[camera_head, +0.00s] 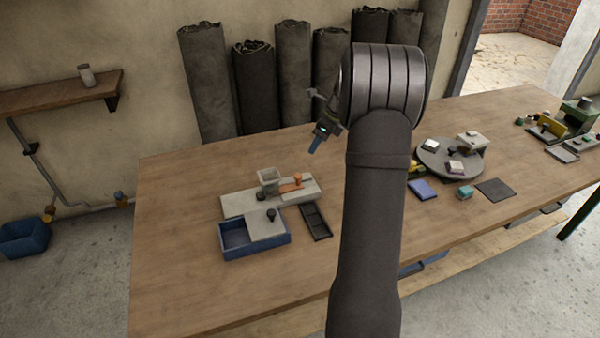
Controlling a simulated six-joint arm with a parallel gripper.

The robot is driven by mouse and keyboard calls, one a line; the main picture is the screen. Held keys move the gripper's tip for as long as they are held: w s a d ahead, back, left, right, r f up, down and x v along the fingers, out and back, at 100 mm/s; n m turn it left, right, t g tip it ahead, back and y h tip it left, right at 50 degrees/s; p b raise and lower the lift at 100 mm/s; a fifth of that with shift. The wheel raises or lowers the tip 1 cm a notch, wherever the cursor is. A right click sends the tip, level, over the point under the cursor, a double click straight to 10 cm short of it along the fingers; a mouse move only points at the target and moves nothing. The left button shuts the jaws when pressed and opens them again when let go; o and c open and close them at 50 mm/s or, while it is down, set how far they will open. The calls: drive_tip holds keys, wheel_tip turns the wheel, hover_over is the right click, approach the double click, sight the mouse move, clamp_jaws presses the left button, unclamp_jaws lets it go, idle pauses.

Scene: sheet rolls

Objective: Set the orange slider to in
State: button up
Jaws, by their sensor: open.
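The orange slider (291,187) is a small flat orange piece with an upright knob. It sits on a long pale grey base (241,203) on the wooden table, just right of a clear square cup (268,179). How far it is pushed along its track is too small to tell. My gripper (313,149) is in the air above the table, up and to the right of the slider, apart from it. It is open, and I see nothing held in it. My dark arm hides part of the table to the right.
A blue box (237,247) with a grey sliding lid (266,226) stands in front of the base. A black tray (316,222) lies to its right. A round turntable (436,163) with small blocks is farther right. The table's left side is clear.

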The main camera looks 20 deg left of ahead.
sight(298, 175)
drive_tip(key=x, duration=1.5)
drive_tip(key=shift+f, duration=0.4)
drive_tip(key=shift+a, duration=0.1)
clamp_jaws()
